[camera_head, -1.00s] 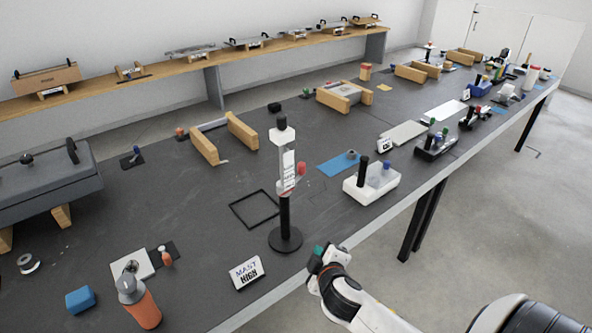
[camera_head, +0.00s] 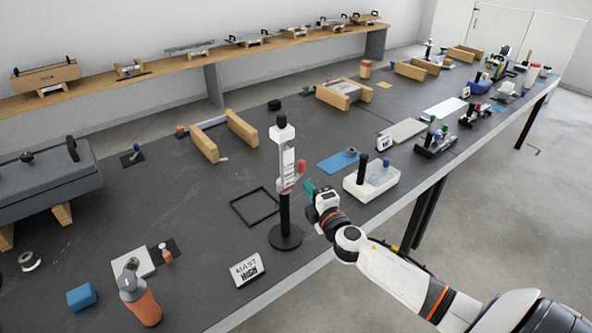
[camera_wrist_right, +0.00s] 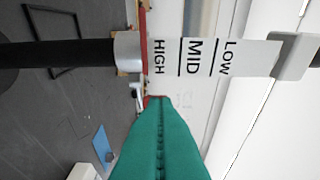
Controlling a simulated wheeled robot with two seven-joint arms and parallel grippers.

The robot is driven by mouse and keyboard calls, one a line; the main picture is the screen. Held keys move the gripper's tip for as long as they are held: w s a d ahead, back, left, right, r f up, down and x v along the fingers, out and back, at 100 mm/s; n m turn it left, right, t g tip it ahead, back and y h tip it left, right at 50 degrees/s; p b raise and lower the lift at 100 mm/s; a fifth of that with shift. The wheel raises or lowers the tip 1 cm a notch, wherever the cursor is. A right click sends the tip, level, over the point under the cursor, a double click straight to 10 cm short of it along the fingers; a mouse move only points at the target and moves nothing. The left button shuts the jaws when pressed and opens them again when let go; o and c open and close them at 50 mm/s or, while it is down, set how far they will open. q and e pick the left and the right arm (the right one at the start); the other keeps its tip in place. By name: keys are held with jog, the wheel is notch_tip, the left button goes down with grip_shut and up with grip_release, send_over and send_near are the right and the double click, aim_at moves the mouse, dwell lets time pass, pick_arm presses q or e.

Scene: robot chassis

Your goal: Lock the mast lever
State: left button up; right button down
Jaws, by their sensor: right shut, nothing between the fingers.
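The mast (camera_head: 285,215) stands upright on a round black base, with a white scale above its black pole. Its lever (camera_head: 301,167) has a red tip and sticks out to the right of the mast. In the right wrist view the mast (camera_wrist_right: 70,53) crosses the top sideways, marked HIGH, MID and LOW, with a silver collar (camera_wrist_right: 128,53) beside HIGH. My right gripper (camera_head: 309,189) has green fingers, shut and empty, just right of the mast and below the red tip. Its fingers (camera_wrist_right: 159,103) largely hide the lever in the wrist view; I cannot tell whether they touch. My left gripper is out of view.
A sign (camera_head: 247,270) reading MAST HIGH stands at the mast's foot. A white box (camera_head: 371,183) with a black post and blue knob is right of my gripper. A black square frame (camera_head: 254,207) lies left of the mast. An orange bottle (camera_head: 142,305) stands front left.

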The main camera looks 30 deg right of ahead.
aim_at(302, 166)
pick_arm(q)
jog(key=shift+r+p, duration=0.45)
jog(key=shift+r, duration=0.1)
pick_arm(e)
jog(key=w+d, duration=0.1)
jog(key=w, duration=0.8)
jog(key=shift+d, duration=0.2)
